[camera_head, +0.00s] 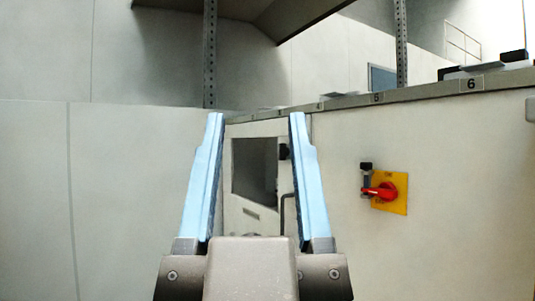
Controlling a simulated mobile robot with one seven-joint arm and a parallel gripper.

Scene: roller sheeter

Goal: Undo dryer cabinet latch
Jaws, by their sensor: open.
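My gripper (256,116) is in the lower middle of the head view, its two light-blue fingers wide apart with nothing between them. Beyond it is a pale cabinet door (240,215) with a dark rectangular window (254,172). A small dark fitting (284,151) sits by the window's upper right, partly behind the right finger. A thin dark bent handle (284,208) shows lower on the door's right side. I cannot tell which fitting is the latch. The right finger and gripper body hide part of the door.
To the right, a red rotary switch (388,191) sits on a yellow plate (391,205), with a black-topped metal fitting (366,180) beside it. A numbered ledge (420,91) runs along the top with items on it. A perforated upright post (210,60) stands behind the left finger.

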